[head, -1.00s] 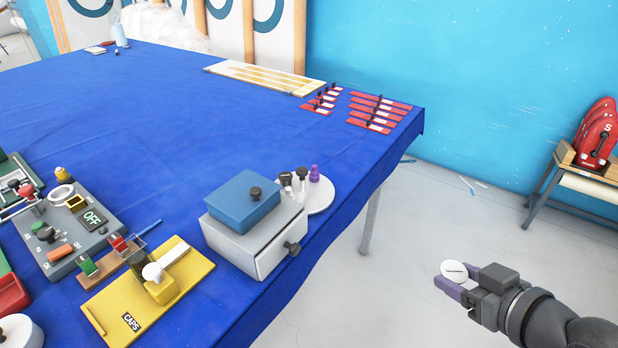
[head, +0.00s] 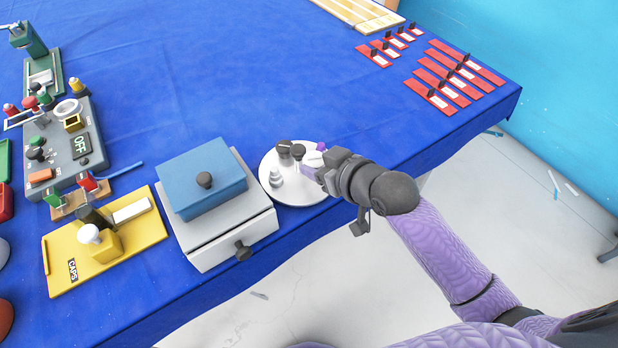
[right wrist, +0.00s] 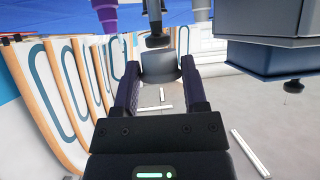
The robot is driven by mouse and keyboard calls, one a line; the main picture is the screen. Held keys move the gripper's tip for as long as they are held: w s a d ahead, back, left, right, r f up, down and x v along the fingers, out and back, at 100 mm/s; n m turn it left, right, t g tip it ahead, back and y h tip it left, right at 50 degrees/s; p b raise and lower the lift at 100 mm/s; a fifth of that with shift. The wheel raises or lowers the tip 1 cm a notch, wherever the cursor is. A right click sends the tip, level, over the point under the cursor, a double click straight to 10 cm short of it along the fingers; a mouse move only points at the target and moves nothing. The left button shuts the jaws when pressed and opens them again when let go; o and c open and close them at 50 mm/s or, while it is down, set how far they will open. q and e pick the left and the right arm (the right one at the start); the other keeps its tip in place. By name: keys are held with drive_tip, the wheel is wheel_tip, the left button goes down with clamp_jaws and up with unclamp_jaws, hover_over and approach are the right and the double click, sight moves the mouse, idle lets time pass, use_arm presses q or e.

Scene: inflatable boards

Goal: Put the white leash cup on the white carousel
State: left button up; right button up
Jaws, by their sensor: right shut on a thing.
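The round white carousel (head: 265,163) lies on the blue table beside the grey drawer box. It carries a pale stepped piece (head: 276,178), dark-topped pieces (head: 284,149) and a purple piece (head: 321,146). My right gripper (head: 313,164) reaches in from the right over the carousel's right part. It is shut on the white leash cup (head: 315,158), partly hidden by the fingers. In the right wrist view the cup (right wrist: 160,67) sits between the fingertips, close to a dark-topped piece (right wrist: 157,39). I cannot tell whether the cup touches the carousel. My left gripper is not in view.
A grey drawer box (head: 222,232) with a blue box (head: 200,180) on top stands left of the carousel. A yellow caps board (head: 140,238) lies further left. Red cards (head: 468,90) lie at the back right. Blue cloth behind the carousel is clear.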

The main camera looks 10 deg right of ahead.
wheel_tip(320, 180, down, 7)
drive_tip(key=shift+s+r+b, duration=0.1)
drive_tip(key=shift+r+b, duration=0.05)
drive_tip(key=shift+b, duration=0.95)
drive_tip(key=shift+r, duration=0.1)
drive_tip(key=o, duration=1.2)
